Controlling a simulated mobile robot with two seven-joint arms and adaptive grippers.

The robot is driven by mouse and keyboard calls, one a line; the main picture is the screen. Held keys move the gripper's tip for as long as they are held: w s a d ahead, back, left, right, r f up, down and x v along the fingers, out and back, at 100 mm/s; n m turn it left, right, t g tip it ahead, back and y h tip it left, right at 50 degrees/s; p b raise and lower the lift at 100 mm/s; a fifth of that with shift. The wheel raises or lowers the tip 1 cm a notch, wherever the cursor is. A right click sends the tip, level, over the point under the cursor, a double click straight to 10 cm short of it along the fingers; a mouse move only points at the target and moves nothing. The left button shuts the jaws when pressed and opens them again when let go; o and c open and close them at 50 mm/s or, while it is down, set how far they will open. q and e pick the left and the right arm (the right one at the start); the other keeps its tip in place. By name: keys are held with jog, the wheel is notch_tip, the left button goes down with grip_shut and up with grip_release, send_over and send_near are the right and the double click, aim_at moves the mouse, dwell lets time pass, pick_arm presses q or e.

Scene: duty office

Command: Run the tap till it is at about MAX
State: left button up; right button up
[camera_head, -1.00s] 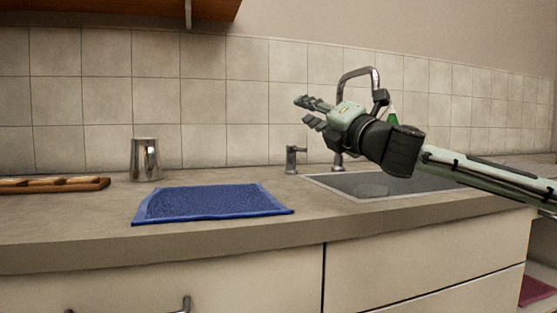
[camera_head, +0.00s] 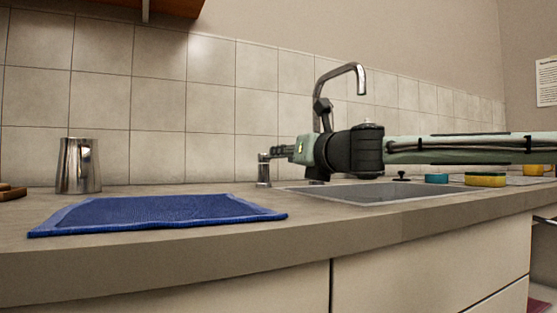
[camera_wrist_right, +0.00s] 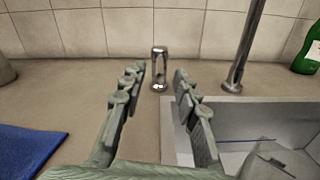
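The chrome tap (camera_head: 336,90) has a tall bent spout over the sink (camera_head: 370,193); its stem also shows in the right wrist view (camera_wrist_right: 244,45). No water is seen running. A short chrome post with a bent top (camera_head: 263,171) stands on the counter left of the sink. My right gripper (camera_head: 247,152) reaches toward this post from the right. In the right wrist view its two fingers (camera_wrist_right: 158,78) are open, with the post (camera_wrist_right: 160,66) upright between and just beyond the tips. Contact is not visible. A steel jug (camera_head: 78,166) stands at the left; no MAX mark shows.
A blue cloth (camera_head: 150,213) lies in front of the jug. A green bottle (camera_wrist_right: 309,48) stands behind the sink. A teal sponge (camera_head: 436,178) and a yellow sponge (camera_head: 485,180) lie right of the sink. A blurred dark shape in the sink (camera_wrist_right: 268,158) cannot be identified.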

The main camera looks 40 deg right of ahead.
jog(key=shift+x, duration=1.65)
grip_shut()
